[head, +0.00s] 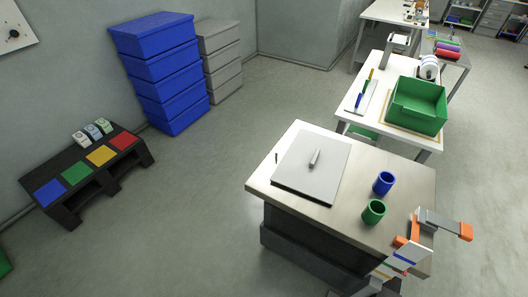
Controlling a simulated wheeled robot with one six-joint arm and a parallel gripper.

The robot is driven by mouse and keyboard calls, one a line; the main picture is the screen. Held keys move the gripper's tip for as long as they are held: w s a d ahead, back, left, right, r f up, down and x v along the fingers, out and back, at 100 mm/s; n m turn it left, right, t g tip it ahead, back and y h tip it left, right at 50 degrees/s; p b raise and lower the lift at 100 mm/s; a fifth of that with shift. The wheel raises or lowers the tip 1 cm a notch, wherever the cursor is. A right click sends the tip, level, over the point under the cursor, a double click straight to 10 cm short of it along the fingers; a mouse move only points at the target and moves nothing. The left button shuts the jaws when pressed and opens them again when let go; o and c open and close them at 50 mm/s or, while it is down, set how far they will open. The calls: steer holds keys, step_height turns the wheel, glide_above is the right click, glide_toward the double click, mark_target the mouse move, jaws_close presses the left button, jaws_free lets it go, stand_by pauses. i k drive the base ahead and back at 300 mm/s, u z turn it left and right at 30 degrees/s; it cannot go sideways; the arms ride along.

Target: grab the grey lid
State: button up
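The grey lid (295,181) looks like a flat, light grey square panel with a small raised handle (314,159) near its middle. It lies flat on the left part of the near table (404,174). My gripper (446,228), with grey and orange parts, is at the lower right, by the table's right front corner. It is well to the right of the lid and apart from it. I cannot make out its fingertips clearly enough to tell whether they are open or shut.
A blue cup (384,183) and a green cup (373,212) stand between the lid and my gripper. A small dark object (276,158) lies left of the lid. Behind, a white table (372,122) holds a green bin (418,105).

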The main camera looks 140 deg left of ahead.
mark_target(314, 165)
steer(key=u, duration=5.75)
steer(key=i, duration=2.05)
steer(key=z, duration=2.65)
steer(key=i, duration=0.5)
steer(key=z, duration=0.15)
